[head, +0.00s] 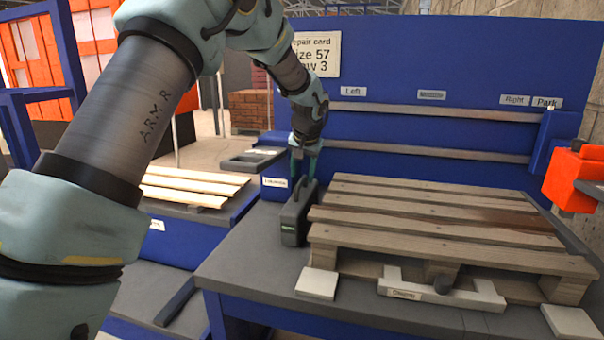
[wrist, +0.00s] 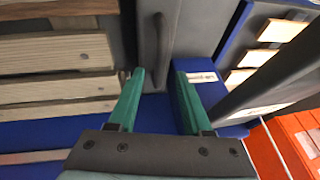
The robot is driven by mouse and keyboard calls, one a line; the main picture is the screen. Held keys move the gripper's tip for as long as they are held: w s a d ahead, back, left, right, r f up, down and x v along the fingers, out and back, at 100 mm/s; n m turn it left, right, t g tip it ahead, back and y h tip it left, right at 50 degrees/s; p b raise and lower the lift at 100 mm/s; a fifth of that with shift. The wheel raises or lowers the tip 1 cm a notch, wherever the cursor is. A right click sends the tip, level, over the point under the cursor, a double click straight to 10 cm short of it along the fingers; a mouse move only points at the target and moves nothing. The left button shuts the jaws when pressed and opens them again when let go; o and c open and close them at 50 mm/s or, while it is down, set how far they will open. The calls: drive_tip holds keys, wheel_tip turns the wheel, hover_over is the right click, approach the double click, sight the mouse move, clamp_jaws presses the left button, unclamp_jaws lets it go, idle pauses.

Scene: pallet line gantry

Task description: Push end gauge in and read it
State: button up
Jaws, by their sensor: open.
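My gripper (head: 303,168) has green fingers and is above a dark grey case (head: 295,222) with a small green label, standing left of the pallet. In the wrist view my gripper (wrist: 157,72) is open and empty. The case's handle (wrist: 160,40) lies just beyond the gap between the fingertips; I cannot tell whether they touch it. No reading is legible.
The wooden pallet (head: 420,207), with one darker board, fills the grey bench's right side. Pale blocks (head: 317,283) lie at its front corners. A blue back panel (head: 420,60) has rails labelled Left, Right and Park. An orange unit (head: 575,178) stands right. Pale slats (head: 190,185) lie left.

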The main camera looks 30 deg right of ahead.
drive_tip(key=shift+x, duration=0.95)
drive_tip(key=shift+c, duration=0.2)
clamp_jaws()
drive_tip(key=shift+s, duration=0.1)
idle(0.5)
